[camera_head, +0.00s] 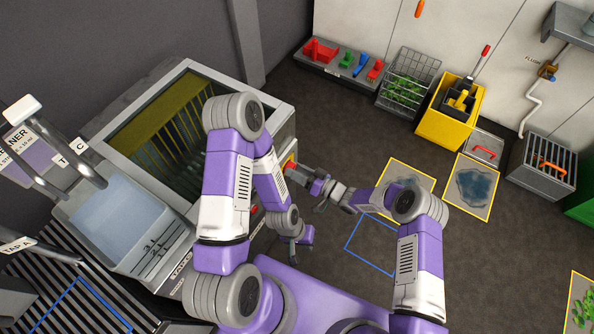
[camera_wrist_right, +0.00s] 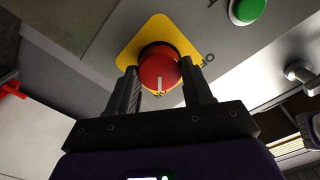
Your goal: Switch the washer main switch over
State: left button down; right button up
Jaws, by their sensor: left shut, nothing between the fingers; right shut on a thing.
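The washer main switch is a round red knob (camera_wrist_right: 158,72) on a yellow plate (camera_wrist_right: 130,52), mounted on the grey front of the washer (camera_head: 276,128). A white mark on the knob points toward the bottom of the right wrist view. My right gripper (camera_wrist_right: 168,80) is shut on the knob, one finger on each side. In the head view my right gripper (camera_head: 294,170) reaches the washer's front, where the yellow plate (camera_head: 290,161) partly shows. My left gripper (camera_head: 297,250) is shut and empty, lower down, apart from the switch.
A green button (camera_wrist_right: 246,10) sits near the switch. A red handle (camera_wrist_right: 12,88) shows at the left of the right wrist view. A yellow bin (camera_head: 450,115), wire basket (camera_head: 408,80) and grey crate (camera_head: 543,165) stand along the back wall.

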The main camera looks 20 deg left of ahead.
jog(key=o, duration=1)
jog(key=shift+o, duration=0.2)
jog(key=s+d+p, duration=0.1)
jog(key=d, duration=0.6)
jog(key=shift+d+p, duration=0.3)
jog(key=shift+p, duration=0.1)
